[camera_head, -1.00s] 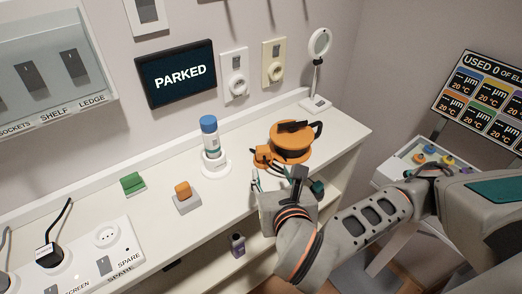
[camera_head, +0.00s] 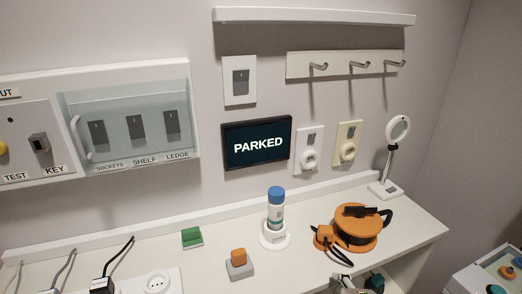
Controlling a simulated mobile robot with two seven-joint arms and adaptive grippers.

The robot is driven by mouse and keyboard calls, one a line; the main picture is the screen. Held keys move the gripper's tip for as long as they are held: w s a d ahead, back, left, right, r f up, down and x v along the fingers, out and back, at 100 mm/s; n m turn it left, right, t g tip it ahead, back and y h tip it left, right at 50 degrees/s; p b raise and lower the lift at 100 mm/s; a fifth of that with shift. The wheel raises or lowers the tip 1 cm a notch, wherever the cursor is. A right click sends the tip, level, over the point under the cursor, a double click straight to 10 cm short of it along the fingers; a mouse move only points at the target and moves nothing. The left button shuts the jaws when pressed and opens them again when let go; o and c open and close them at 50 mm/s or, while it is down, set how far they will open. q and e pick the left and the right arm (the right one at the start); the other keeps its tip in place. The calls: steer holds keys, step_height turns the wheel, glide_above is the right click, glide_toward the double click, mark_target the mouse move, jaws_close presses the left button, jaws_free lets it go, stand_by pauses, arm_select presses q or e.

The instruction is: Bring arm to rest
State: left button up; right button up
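A dark screen (camera_head: 257,143) on the wall reads "PARKED" in white letters. Below it, a blue-capped bottle (camera_head: 276,208) stands upright in a round white holder (camera_head: 275,238) on the white worktop. An orange cable reel (camera_head: 357,228) lies to its right, with an orange plug end on its left.
A green block (camera_head: 192,236) and an orange-topped grey block (camera_head: 239,262) sit on the worktop. A ring lamp (camera_head: 393,150) stands at its right end. Sockets and cables are bottom left. A switch cabinet (camera_head: 130,120) and hook rail (camera_head: 346,66) are on the wall.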

steer(key=s+d+f+m+g+h, duration=0.15)
steer(key=s+d+f+m, duration=0.35)
steer(key=d, duration=0.5)
steer(key=s+d+f+m+g+h, duration=0.1)
steer(key=s+d+f+m+h, duration=0.3)
steer(key=d, duration=0.6)
steer(key=w+a+f+m+t+y, duration=0.1)
steer(key=a+f+m+t+y, duration=0.2)
steer(key=a+f+y, duration=0.5)
steer(key=a+f, duration=0.7)
steer(key=a, duration=0.1)
steer(key=shift+t, duration=0.35)
